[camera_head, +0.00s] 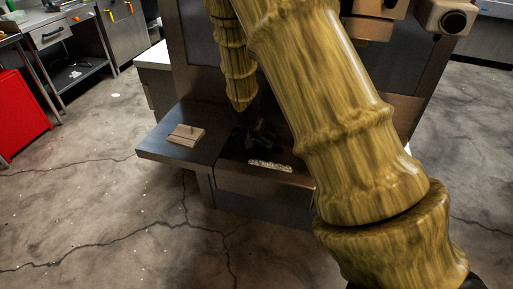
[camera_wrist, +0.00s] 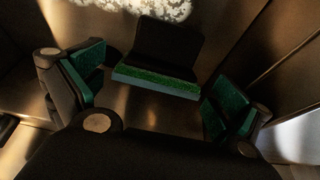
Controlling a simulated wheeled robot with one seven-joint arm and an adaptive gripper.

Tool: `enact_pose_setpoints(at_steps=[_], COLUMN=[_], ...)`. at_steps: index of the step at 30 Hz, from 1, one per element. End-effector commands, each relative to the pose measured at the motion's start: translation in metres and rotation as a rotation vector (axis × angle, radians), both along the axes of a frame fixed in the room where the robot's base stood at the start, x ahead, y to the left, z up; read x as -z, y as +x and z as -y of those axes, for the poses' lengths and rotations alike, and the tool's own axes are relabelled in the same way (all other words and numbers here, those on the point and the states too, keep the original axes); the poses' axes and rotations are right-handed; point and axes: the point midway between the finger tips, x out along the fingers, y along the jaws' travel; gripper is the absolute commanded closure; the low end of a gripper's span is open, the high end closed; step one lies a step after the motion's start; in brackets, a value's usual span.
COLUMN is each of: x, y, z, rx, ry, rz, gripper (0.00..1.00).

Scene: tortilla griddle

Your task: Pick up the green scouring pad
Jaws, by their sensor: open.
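The green scouring pad (camera_wrist: 155,80) shows in the wrist view as a flat block with a green edge and a paler grey-blue band. A dark block-like shape (camera_wrist: 168,45) lies directly behind it; I cannot tell whether it is part of the pad. My gripper (camera_wrist: 155,92) is open, its two green-faced fingers at either side of the pad, with gaps between. Nothing is held. In the head view my gripper (camera_head: 260,137) is a dark shape over the metal griddle stand, below my bark-like arm. I cannot make out the pad there.
The metal stand's side shelf (camera_head: 158,151) holds a small pale wooden block (camera_head: 187,134). A bright speckled patch (camera_head: 270,166) lies in front of my gripper. A tall metal panel (camera_head: 195,55) stands behind. Cracked concrete floor is open at left; a red cabinet (camera_head: 20,112) stands far left.

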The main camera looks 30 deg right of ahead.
Motion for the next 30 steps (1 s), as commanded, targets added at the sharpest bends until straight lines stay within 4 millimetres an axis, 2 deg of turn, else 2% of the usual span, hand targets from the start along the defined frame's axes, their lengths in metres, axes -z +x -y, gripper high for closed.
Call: enact_pose_setpoints(at_steps=[6,15,22,25,26,30], x=[0.015,0.017,0.017,0.017,0.017,0.017], y=[0.004,0.004,0.004,0.004,0.004,0.004], z=[0.005,0.006,0.006,0.006,0.006,0.006], rx=[0.002,0.001,0.001,0.001,0.001,0.001], ry=[0.0,0.0,0.0,0.0,0.0,0.0], rz=[0.001,0.002,0.002,0.002,0.002,0.002], gripper=[0.0,0.0,0.42,0.44,0.48,0.48])
